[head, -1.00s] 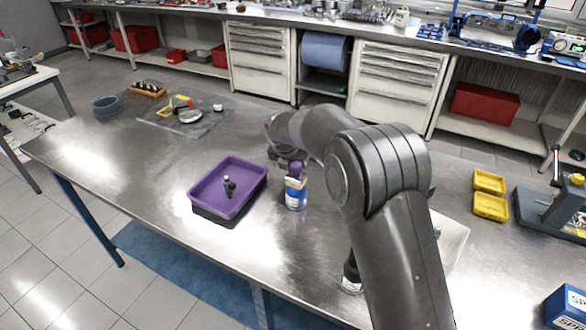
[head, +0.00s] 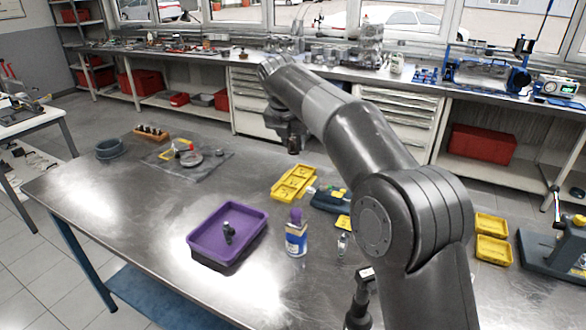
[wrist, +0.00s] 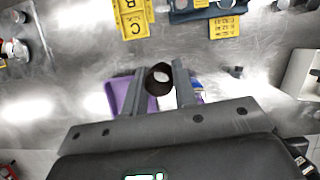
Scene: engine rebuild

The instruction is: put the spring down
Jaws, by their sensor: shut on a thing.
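My gripper (wrist: 160,92) is shut on the spring (wrist: 158,78), which shows in the wrist view as a short dark ring between the two fingers. In the head view my gripper (head: 290,132) hangs in the air above the far side of the steel table, with the dark spring (head: 293,146) just visible at its tip. The spring is clear of the table. A yellow tray with letter marks (head: 294,182) lies on the table below; its B and C marks show in the wrist view (wrist: 132,20).
A purple tray (head: 206,246) holding a small dark part stands at the table's middle, beside a blue and white bottle (head: 296,238). A dark blue tool (head: 330,201) lies right of the yellow tray. Two yellow bins (head: 492,237) stand right. Bare steel (head: 120,210) is free left.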

